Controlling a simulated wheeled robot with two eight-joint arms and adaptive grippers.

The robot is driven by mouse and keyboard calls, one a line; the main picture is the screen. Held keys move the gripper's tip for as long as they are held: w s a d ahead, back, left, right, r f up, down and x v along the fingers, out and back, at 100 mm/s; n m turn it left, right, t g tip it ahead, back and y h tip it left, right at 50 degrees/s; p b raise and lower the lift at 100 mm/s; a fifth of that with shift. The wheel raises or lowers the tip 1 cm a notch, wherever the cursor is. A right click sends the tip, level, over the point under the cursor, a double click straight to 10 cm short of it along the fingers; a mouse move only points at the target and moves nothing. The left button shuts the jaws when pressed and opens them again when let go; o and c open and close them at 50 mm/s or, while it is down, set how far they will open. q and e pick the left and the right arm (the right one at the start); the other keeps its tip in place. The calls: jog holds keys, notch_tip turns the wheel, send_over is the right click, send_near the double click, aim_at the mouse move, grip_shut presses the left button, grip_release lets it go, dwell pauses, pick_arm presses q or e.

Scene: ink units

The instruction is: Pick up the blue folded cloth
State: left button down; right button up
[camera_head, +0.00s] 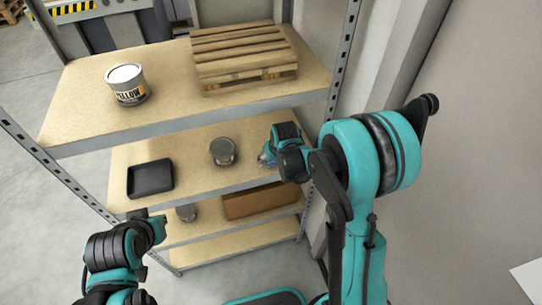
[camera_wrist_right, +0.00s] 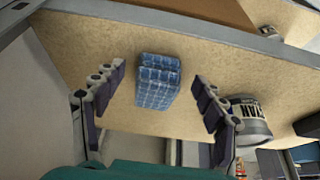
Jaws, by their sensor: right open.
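The blue folded cloth (camera_wrist_right: 158,82) has a pale check pattern and lies on a tan shelf board in the right wrist view. My right gripper (camera_wrist_right: 160,88) is open, with one dark finger on each side of the cloth and a gap to it on both sides. In the head view my right gripper (camera_head: 271,156) is over the right part of the middle shelf, and my arm hides most of that spot. My left gripper (camera_head: 155,226) is low at the left, in front of the shelves; its fingers are too unclear to judge.
A grey can (camera_wrist_right: 250,120) stands close to the right finger; in the head view a can (camera_head: 223,152) is on the middle shelf. A black tray (camera_head: 150,178) is at its left. The upper shelf holds a paint can (camera_head: 127,85) and a wooden pallet (camera_head: 243,58).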

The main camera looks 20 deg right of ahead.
jog(key=w, duration=0.2)
jog(key=w+f+b, duration=0.1)
jog(key=w, duration=0.1)
jog(key=shift+w+f, duration=0.15)
jog(key=shift+w, duration=0.05)
jog(key=shift+s, duration=0.1)
jog(key=shift+c, duration=1.3)
jog(key=c, duration=1.1)
jog(key=shift+r, duration=0.3)
jog(key=shift+s+r+p, duration=0.15)
jog(key=shift+p, duration=0.2)
jog(key=s+p, duration=0.1)
jog(key=s, duration=1.6)
jog(key=shift+s, duration=0.35)
